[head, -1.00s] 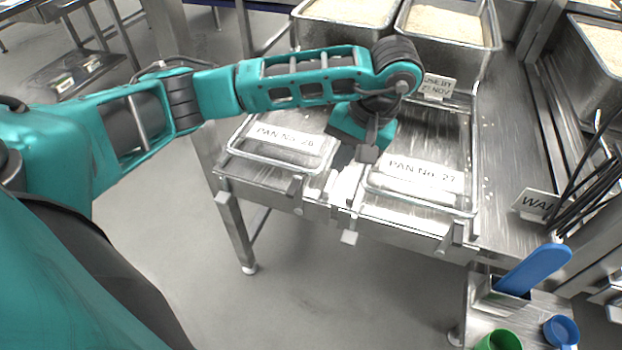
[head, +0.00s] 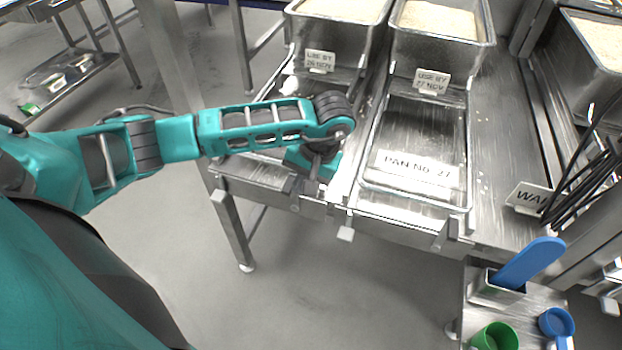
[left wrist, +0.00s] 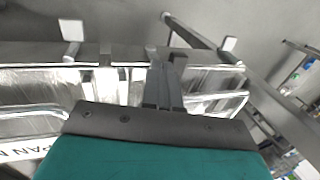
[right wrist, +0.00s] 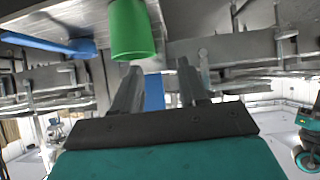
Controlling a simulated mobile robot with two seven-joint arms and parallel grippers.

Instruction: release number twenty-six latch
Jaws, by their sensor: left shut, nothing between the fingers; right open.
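Two shallow metal pans sit side by side at the bench front. The right one (head: 466,180) is labelled PAN No. 27 (head: 416,170). The left pan (head: 262,108) is partly behind my left arm, and its number label is hidden. Small pale latch tabs hang along the front rail: one at the left (head: 219,195), also in the left wrist view (left wrist: 229,43), and one between the pans (head: 345,234), also there (left wrist: 72,30). My left gripper (head: 294,190) is shut and empty, at the front edge by the left pan; its fingers (left wrist: 165,75) lie between these tabs. My right gripper (right wrist: 160,80) is open.
Deep rice bins (head: 445,58) stand behind the pans, with USE BY cards (head: 432,80). At lower right are a green cup (head: 495,338), a blue cup (head: 557,323) and a blue-handled tool (head: 532,262). Dark rods (head: 590,165) stand at the right. Floor is open in front.

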